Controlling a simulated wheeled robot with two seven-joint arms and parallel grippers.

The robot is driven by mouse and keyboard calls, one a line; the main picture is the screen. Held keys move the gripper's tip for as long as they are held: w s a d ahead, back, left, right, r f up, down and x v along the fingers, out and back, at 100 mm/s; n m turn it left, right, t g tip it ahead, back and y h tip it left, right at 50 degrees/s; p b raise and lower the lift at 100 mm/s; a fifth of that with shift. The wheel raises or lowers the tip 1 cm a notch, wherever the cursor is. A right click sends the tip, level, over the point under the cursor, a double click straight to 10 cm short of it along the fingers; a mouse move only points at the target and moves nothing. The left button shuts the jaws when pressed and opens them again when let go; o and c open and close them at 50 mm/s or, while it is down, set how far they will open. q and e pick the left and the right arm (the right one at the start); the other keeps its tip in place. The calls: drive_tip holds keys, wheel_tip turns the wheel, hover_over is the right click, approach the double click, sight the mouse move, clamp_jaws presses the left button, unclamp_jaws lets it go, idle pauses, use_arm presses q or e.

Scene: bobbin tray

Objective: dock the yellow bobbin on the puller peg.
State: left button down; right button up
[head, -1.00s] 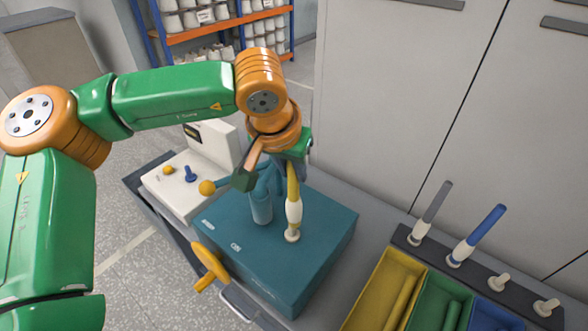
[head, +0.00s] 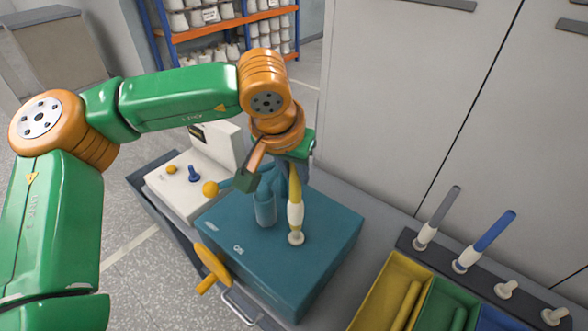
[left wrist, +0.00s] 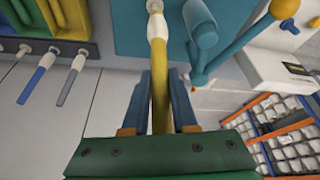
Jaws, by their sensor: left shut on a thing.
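The yellow bobbin (head: 296,214) stands nearly upright over the teal puller box, with a white band of yarn near its lower end. Its lower end meets the white puller peg (head: 296,239) on the box top; I cannot tell how far down it sits on the peg. My left gripper (left wrist: 159,85) is shut on the upper part of the yellow bobbin (left wrist: 161,70), a blue finger on each side. In the head view my wrist hides the bobbin's top. The peg (left wrist: 155,5) shows at the top edge of the left wrist view. My right gripper is not in view.
At right, a dark rack (head: 480,275) holds a grey bobbin (head: 437,215), a blue bobbin (head: 488,237) and bare pegs, beside coloured bins (head: 372,290).

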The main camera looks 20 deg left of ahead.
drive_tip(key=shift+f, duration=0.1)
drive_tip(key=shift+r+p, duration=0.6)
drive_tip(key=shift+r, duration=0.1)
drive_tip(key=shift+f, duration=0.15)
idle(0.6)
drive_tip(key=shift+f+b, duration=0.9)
drive_tip(key=shift+b, duration=0.15)
idle(0.7)
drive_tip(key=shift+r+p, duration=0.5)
drive_tip(key=shift+p, duration=0.05)
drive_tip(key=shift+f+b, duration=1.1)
drive_tip(key=shift+b, duration=0.05)
idle(0.7)
